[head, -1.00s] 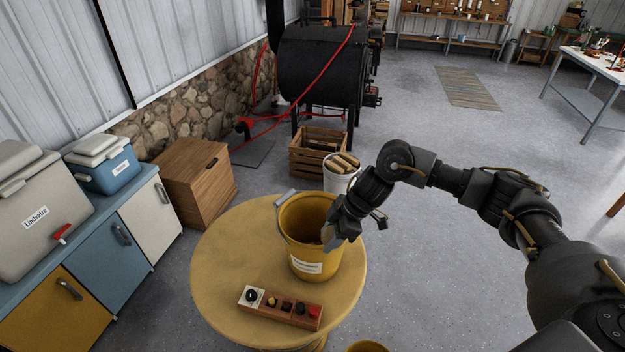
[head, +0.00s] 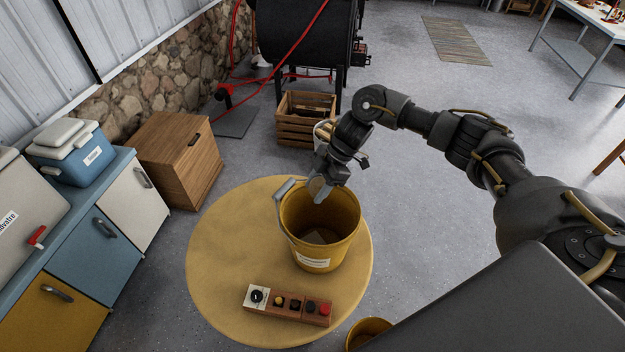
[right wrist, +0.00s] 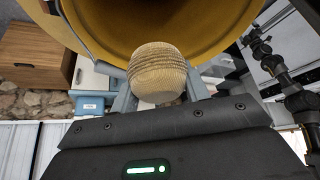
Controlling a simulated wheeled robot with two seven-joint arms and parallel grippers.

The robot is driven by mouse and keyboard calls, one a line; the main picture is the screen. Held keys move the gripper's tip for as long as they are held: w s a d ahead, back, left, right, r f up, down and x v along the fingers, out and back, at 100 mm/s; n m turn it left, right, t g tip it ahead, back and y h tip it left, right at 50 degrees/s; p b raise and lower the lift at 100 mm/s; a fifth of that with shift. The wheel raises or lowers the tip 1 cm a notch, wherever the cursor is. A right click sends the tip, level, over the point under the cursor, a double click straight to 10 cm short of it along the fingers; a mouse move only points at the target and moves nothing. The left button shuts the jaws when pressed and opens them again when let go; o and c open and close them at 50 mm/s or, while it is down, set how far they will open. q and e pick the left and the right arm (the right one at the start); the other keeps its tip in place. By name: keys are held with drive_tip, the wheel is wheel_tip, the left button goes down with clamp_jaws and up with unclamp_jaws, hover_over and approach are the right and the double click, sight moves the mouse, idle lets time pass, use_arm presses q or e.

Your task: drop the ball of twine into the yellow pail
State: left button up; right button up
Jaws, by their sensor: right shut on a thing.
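The yellow pail (head: 342,250) stands upright on the round table, with its mouth facing up. My right gripper (head: 319,190) is at the far side of the pail's mouth, pointing down. In the right wrist view, the tan ball of twine (right wrist: 157,68) sits between the two fingers of my right gripper (right wrist: 160,90), which is shut on it. The pail's rim and inside (right wrist: 205,22) show just beyond the ball there. In the head view the ball is mostly hidden by the fingers. My left gripper is not in view.
On the round yellow table (head: 225,260), a wooden block with knobs (head: 288,304) lies in front of the pail. The pail's handle grip (head: 284,189) sticks up at its left rim. A wooden crate (head: 300,120) and a wooden cabinet (head: 177,160) stand behind. The table's left side is clear.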

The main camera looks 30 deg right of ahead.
drive_tip(key=shift+s+f+b, duration=0.2)
drive_tip(key=shift+s+b, duration=0.15)
drive_tip(key=shift+s, duration=0.05)
wheel_tip(320, 180, down, 5)
drive_tip(key=b, duration=0.5)
drive_tip(key=shift+w+f, duration=0.1)
drive_tip(key=shift+f, duration=0.05)
drive_tip(key=o, duration=1.1)
drive_tip(key=shift+c, duration=0.2)
